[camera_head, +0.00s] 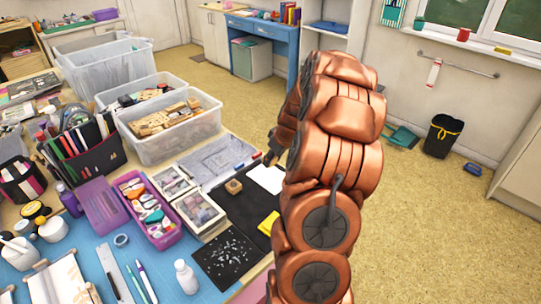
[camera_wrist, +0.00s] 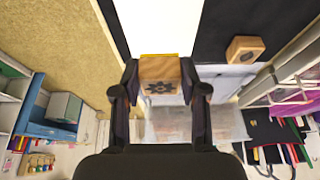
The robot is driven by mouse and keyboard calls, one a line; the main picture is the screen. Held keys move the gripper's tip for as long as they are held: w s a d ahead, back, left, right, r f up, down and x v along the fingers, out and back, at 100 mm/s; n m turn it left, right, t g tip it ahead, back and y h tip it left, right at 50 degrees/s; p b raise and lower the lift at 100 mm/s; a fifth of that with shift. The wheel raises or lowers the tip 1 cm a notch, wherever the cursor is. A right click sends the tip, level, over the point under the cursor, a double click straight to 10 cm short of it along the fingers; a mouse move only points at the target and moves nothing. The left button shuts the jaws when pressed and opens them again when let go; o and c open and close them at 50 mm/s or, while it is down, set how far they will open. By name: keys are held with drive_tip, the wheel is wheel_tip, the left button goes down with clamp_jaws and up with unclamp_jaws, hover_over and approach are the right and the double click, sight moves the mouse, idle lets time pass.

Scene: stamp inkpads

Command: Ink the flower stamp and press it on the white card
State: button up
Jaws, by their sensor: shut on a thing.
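My gripper (camera_wrist: 159,82) is shut on a wooden stamp (camera_wrist: 159,78), which bears a dark flower mark on the face turned to the wrist camera. A thin yellow strip (camera_wrist: 158,56) shows along the stamp's upper edge. The white card (camera_wrist: 160,22) lies beyond the stamp in the wrist view. In the head view, the gripper (camera_head: 272,150) is near the far end of the white card (camera_head: 266,178); the held stamp cannot be made out there. Contact between stamp and card cannot be told. A yellow inkpad-like piece (camera_head: 268,223) lies on the near side of the card.
A second wooden stamp (camera_wrist: 246,48) stands on the black mat, left of the card in the head view (camera_head: 233,187). A speckled black sheet (camera_head: 228,259), clear-lidded boxes (camera_head: 199,211) and a purple tray (camera_head: 147,212) crowd the table.

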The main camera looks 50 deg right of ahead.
sight(270, 177)
drive_tip(key=shift+f, duration=2.7)
drive_tip(key=shift+f, duration=0.65)
drive_tip(key=shift+r+b, duration=0.15)
drive_tip(key=shift+b, duration=0.15)
drive_tip(key=shift+r, duration=0.35)
drive_tip(key=shift+r, duration=0.2)
drive_tip(key=shift+r, duration=2.7)
drive_tip(key=shift+w+a, duration=0.1)
